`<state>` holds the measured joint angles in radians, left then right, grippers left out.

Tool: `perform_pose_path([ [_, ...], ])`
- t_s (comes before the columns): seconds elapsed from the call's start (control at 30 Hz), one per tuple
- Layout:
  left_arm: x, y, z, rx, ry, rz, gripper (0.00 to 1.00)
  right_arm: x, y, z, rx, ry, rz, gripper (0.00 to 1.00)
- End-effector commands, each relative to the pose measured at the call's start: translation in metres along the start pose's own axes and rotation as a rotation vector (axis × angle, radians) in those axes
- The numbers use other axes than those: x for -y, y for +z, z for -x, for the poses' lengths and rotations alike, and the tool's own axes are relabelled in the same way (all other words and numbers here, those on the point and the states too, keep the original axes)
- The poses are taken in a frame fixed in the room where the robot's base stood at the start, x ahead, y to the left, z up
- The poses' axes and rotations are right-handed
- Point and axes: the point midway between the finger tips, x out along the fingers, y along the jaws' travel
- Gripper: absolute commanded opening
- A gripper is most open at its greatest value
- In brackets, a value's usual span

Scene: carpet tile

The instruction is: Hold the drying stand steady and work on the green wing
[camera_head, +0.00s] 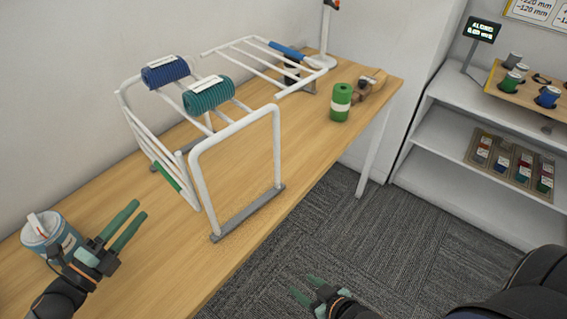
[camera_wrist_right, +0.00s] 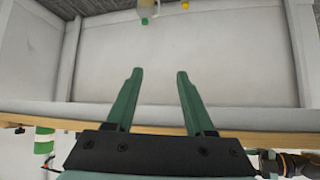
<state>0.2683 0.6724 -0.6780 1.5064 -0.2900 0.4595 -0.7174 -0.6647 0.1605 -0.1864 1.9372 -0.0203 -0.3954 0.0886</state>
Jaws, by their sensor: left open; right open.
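The white drying stand (camera_head: 236,126) stands on the wooden table on grey feet. Its green wing (camera_head: 158,150), with a green sleeve on its lower bar, slopes down at the stand's left side. The other wing (camera_head: 262,54), with a blue sleeve, spreads out toward the back right. A blue roll (camera_head: 165,71) and a teal roll (camera_head: 208,94) lie across the top bars. My left gripper (camera_head: 138,210) is open and empty over the table, left of the stand and apart from it. My right gripper (camera_head: 302,285) is open and empty over the carpet; it also shows in the right wrist view (camera_wrist_right: 160,71).
A lidded blue-white tub (camera_head: 52,236) stands beside my left gripper. White shelves (camera_head: 463,126) stand at right. The table (camera_head: 190,270) is bare in front of the stand.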

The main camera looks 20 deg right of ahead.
Motion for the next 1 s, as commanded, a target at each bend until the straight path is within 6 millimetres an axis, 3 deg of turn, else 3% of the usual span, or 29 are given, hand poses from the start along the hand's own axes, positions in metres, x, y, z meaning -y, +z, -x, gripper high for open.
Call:
perform_pose_path([
  [0.17,0.0,0.0,0.0,0.0,0.0,0.0,0.5,-0.033,-0.08,0.005,-0.169,0.055,0.026,0.54],
  [0.3,0.0,0.0,0.0,0.0,0.0,0.001,0.5,-0.053,-0.157,0.023,-0.348,0.084,0.035,0.54],
  [0.5,0.0,0.0,0.0,0.0,0.0,0.001,0.5,-0.06,-0.244,0.06,-0.572,0.073,0.036,0.54],
  [0.6,0.0,0.0,0.0,0.0,0.0,0.001,0.5,-0.059,-0.27,0.076,-0.646,0.058,0.035,0.54],
  [0.73,0.0,0.0,0.0,0.0,0.0,0.001,0.5,-0.057,-0.288,0.087,-0.699,0.044,0.032,0.54],
  [1.0,0.0,0.0,0.0,0.0,0.0,0.001,0.5,-0.057,-0.305,0.078,-0.716,0.039,0.03,0.54],
])
